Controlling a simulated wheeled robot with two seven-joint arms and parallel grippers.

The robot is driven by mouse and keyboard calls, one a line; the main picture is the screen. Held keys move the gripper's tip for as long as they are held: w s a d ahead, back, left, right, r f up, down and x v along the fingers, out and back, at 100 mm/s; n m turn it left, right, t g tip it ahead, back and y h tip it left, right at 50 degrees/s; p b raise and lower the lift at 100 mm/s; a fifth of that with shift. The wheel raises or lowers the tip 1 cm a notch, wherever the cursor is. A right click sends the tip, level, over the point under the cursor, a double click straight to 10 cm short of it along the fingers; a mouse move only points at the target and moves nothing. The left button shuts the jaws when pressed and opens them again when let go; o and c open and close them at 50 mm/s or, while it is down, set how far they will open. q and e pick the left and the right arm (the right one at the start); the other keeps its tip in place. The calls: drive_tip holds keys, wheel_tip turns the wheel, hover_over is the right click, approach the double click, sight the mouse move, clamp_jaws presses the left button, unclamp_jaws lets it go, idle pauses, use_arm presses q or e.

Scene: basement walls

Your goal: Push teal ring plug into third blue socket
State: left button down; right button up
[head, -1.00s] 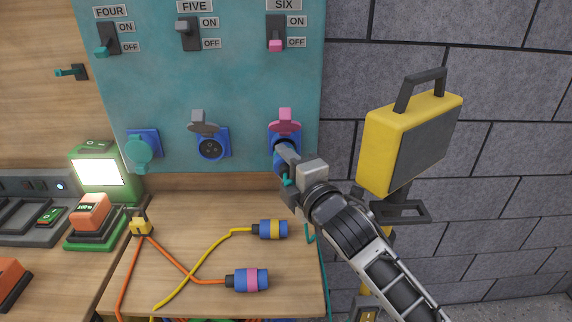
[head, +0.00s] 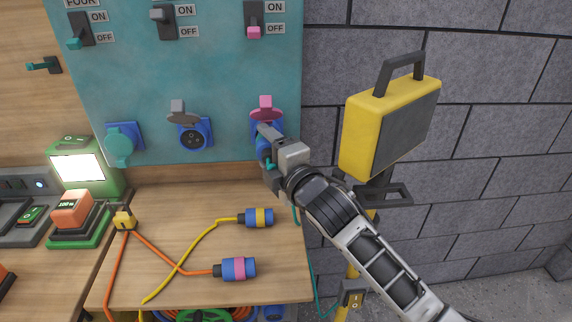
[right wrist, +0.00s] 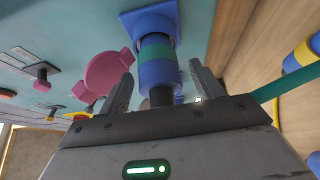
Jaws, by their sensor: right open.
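The teal ring plug (right wrist: 157,72) is a blue cylinder with a teal band. It is lined up with the third blue socket (right wrist: 137,22), its front end at or in the socket mouth; I cannot tell how deep. The socket also shows in the head view (head: 257,126), under its raised pink lid (head: 265,107), mostly hidden by my gripper. My right gripper (right wrist: 162,88) is open, with one finger on each side of the plug's rear end and gaps to both. It also shows at the socket in the head view (head: 267,160). My left gripper is out of view.
A yellow-banded plug (head: 259,217) and a pink-banded plug (head: 236,268) lie on the wooden bench (head: 200,240). The other two sockets (head: 195,133) are to the left. A yellow case (head: 385,125) stands right of the panel, close to my right arm.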

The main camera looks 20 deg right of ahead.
drive_tip(key=shift+s+d+f, duration=0.15)
drive_tip(key=shift+s+d, duration=0.05)
drive_tip(key=shift+s, duration=0.9)
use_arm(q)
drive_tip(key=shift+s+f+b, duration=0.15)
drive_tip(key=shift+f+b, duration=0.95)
use_arm(e)
drive_tip(key=s+d, duration=0.2)
drive_tip(key=s, duration=1.1)
drive_tip(key=shift+s+d+r, duration=0.2)
drive_tip(key=shift+s+d, duration=0.05)
drive_tip(key=shift+d, duration=0.1)
drive_tip(key=s+d+f+m+g+h, duration=0.1)
drive_tip(key=s+f+m+g+h, duration=0.15)
drive_tip(key=f+m, duration=0.3)
drive_tip(key=s+d+f+m+g+h, duration=0.1)
drive_tip(key=s+d+f+m+g, duration=0.1)
drive_tip(key=f+m+g, duration=0.35)
drive_tip(key=s+a+f+m+g, duration=0.2)
drive_tip(key=s+f+m+g, duration=0.45)
drive_tip(key=s+f, duration=0.45)
drive_tip(key=w+a+f+t+y, duration=0.3)
drive_tip(key=w+a+f+t, duration=0.2)
drive_tip(key=a+f+t, duration=0.1)
drive_tip(key=shift+w+t, duration=0.25)
drive_tip(key=shift+t, duration=0.4)
